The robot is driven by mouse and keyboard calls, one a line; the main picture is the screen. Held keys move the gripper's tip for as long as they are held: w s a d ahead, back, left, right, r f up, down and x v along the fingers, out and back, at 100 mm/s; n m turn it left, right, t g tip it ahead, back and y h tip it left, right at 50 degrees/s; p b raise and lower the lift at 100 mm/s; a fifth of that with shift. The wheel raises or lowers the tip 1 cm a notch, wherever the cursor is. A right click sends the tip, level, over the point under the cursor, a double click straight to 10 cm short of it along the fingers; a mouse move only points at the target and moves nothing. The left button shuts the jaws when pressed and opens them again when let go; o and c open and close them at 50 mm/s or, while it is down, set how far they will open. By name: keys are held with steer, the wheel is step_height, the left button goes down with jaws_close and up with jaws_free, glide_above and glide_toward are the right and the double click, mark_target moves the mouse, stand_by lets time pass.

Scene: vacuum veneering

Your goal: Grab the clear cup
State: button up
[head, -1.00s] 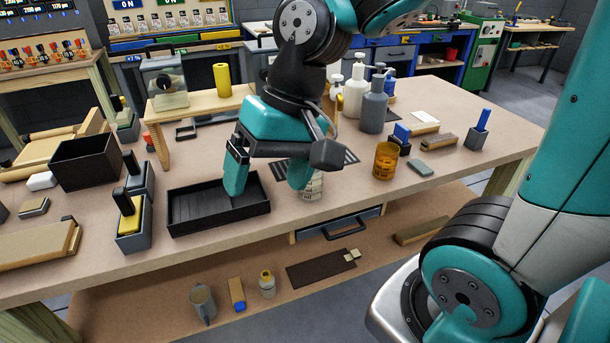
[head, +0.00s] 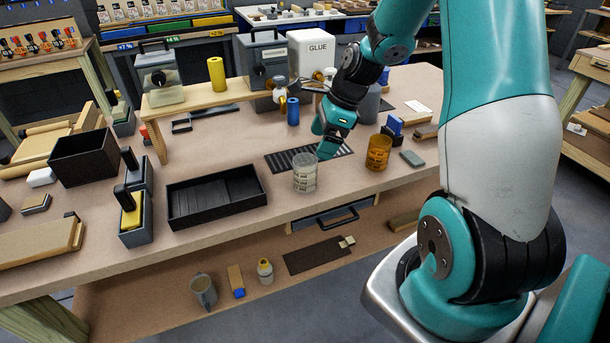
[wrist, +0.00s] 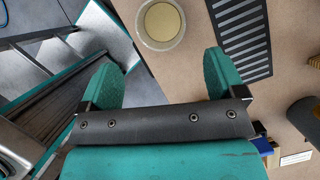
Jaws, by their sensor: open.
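The clear cup (head: 305,174) stands upright on the workbench, with markings on its side and a pale content. In the wrist view the cup (wrist: 161,25) shows from above, just beyond the fingertips and between their lines, nearer the right finger. My gripper (head: 327,142) is at the cup's right and slightly behind it in the head view. In the wrist view my gripper (wrist: 160,75) has its two teal fingers wide apart with nothing between them. The cup and fingers look apart.
A dark slotted mat (head: 284,160) lies behind the cup. An amber cup (head: 378,153) stands to its right, and a black tray (head: 218,197) to its left. A blue bottle (head: 293,111) stands behind. The bench's front edge is close to the cup.

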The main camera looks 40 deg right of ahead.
mark_target(305, 174)
steer(key=p+x, duration=0.1)
steer(key=x, duration=0.8)
steer(key=shift+w+a, duration=0.15)
steer(key=shift+w, duration=0.05)
steer(key=shift+c, duration=0.5)
steer(key=c, duration=1)
